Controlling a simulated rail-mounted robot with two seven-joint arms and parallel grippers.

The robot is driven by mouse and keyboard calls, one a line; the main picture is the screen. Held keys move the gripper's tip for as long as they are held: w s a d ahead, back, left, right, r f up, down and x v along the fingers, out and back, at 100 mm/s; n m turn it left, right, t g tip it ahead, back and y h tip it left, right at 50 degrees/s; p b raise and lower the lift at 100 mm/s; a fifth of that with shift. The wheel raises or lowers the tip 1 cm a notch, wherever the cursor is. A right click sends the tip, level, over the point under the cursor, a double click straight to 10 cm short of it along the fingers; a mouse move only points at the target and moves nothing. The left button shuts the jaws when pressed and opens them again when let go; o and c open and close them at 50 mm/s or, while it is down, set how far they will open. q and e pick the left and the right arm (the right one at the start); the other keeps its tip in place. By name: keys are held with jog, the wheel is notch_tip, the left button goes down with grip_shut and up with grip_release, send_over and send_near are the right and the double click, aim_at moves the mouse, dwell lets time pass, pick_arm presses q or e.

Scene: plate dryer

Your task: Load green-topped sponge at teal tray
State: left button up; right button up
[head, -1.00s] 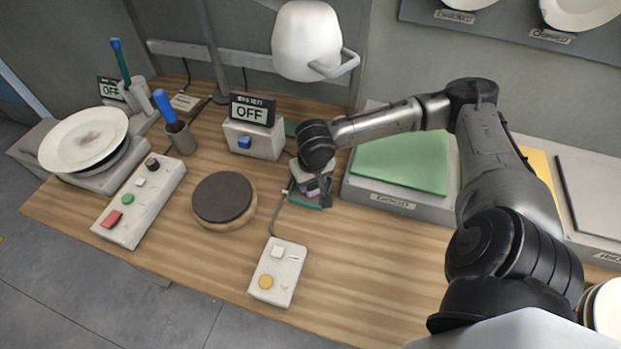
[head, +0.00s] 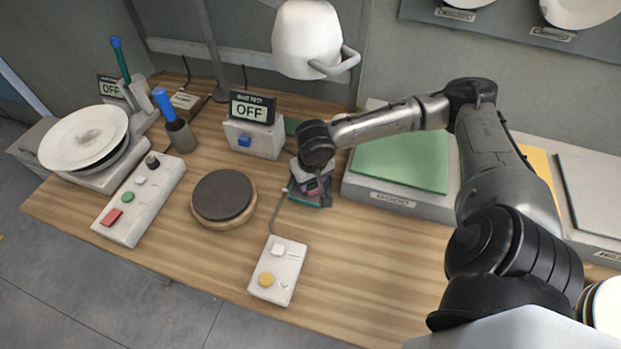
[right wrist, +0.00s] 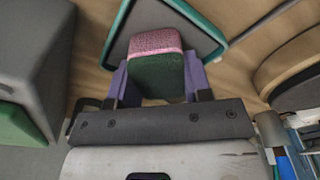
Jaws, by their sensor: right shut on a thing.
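The sponge (right wrist: 158,72) is in the right wrist view, with one pink face and one dark green face. My right gripper (head: 316,186) is shut on it, with a purple finger on each side. The teal tray (right wrist: 114,30) shows behind the sponge in the right wrist view as a grey floor with a teal rim. In the head view, the tray (head: 303,204) lies below my right gripper, which partly hides it and the sponge. I cannot tell whether the sponge touches the tray floor. My left gripper is not in view.
A grey base with a green pad (head: 402,163) stands just right of the tray. A box with an OFF display (head: 252,122) stands behind left. A round dark disc (head: 222,195) and a control box with a yellow button (head: 278,270) are nearby. The front right of the table is clear.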

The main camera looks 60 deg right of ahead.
dwell(0.8)
jog(key=shift+f+p, duration=0.1)
jog(key=shift+p, duration=0.35)
dwell(0.4)
dwell(0.6)
jog(key=shift+p, duration=0.3)
dwell(0.5)
notch_tip(320, 180, up, 2)
jog(key=p, duration=0.3)
jog(key=shift+r, duration=0.25)
notch_tip(320, 180, up, 4)
jog(key=p, duration=0.6)
jog(key=shift+r+p, duration=0.3)
jog(key=shift+p, duration=0.25)
